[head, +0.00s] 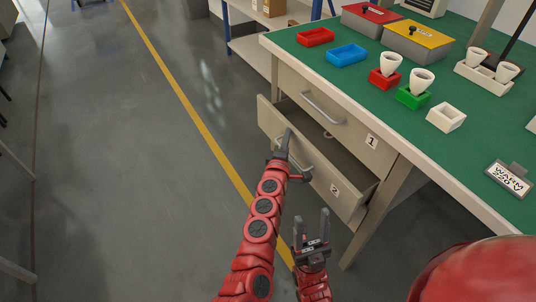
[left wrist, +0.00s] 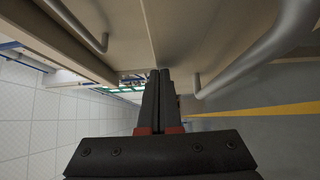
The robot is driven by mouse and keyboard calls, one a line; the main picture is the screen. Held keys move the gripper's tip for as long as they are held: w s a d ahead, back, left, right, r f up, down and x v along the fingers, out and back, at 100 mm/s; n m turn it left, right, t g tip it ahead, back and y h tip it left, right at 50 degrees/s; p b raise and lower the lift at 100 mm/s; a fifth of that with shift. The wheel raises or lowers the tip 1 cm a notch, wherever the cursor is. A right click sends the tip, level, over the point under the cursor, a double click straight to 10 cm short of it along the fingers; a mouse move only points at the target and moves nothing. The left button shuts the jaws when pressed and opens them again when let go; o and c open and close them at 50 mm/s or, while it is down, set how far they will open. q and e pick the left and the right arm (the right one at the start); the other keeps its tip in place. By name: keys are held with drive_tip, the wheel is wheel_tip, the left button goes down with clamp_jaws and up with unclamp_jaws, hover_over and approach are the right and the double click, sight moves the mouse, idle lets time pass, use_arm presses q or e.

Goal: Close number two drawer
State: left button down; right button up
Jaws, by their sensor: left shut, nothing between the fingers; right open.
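Number two drawer (head: 350,205), the lower one, is pulled out from the bench, with its label "2" on the front and its inside partly visible. My left gripper (head: 287,136) is shut and empty, at the front panel of this drawer by its bar handle (head: 303,163). In the left wrist view its closed fingers (left wrist: 159,72) point along the drawer fronts, with a large bar handle (left wrist: 262,52) at the right. Whether the fingers touch the panel I cannot tell. My right gripper (head: 311,222) is open and empty, lower down, in front of the drawer.
Number one drawer (head: 343,121) above looks shut. A bench leg (head: 372,216) stands right of the drawer. The floor (head: 130,170) at the left is clear.

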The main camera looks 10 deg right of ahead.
sight(298, 137)
use_arm(q)
drive_tip(key=d+b, duration=0.1)
drive_tip(key=w+d+b, duration=0.1)
drive_tip(key=d, duration=0.1)
drive_tip(key=shift+d+f, duration=0.1)
drive_tip(key=shift+d, duration=0.1)
drive_tip(key=shift+w+d+b, duration=0.2)
drive_tip(key=shift+d+b, duration=0.1)
drive_tip(key=shift+d, duration=0.3)
drive_tip(key=shift+a, duration=0.1)
